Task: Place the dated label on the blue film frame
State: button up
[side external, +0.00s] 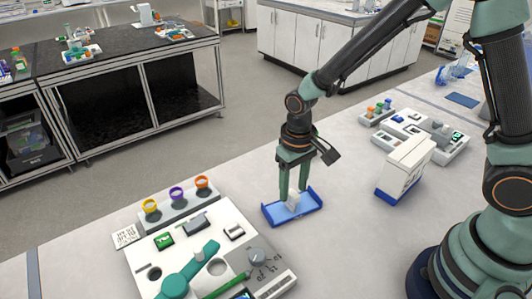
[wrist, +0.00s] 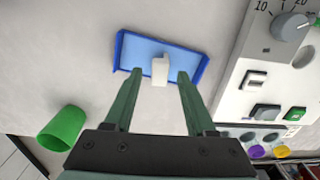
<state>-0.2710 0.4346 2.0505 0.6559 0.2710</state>
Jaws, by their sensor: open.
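The blue film frame (side external: 312,206) is a shallow blue tray with raised edges on the pale bench; it also shows in the wrist view (wrist: 138,48). A small white upright piece, apparently the dated label (side external: 293,202), is at the frame, between my fingers; it also shows in the wrist view (wrist: 160,70). No date is readable on it. My gripper (side external: 292,193) points down over the frame, and its green fingers are open. In the wrist view the fingertips (wrist: 157,77) have gaps to both sides of the white piece. Whether it touches the frame's floor is unclear.
A white instrument panel (side external: 230,238) with a dial and coloured rings stands left of the frame. A white box with a blue base (side external: 405,168) and a grey-white device (side external: 440,140) stand to the right. A green cup (wrist: 62,128) shows in the wrist view. Bench around the frame is clear.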

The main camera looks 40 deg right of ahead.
aim_at(293, 193)
notch_tip(293, 193, up, 9)
jog(key=s+d+r+t, duration=0.5)
jog(key=s+d+r, duration=0.2)
jog(key=d+r, duration=0.3)
jog(key=shift+s+r+t, duration=0.25)
jog(key=shift+r+t, duration=0.05)
jog(key=shift+r, duration=0.2)
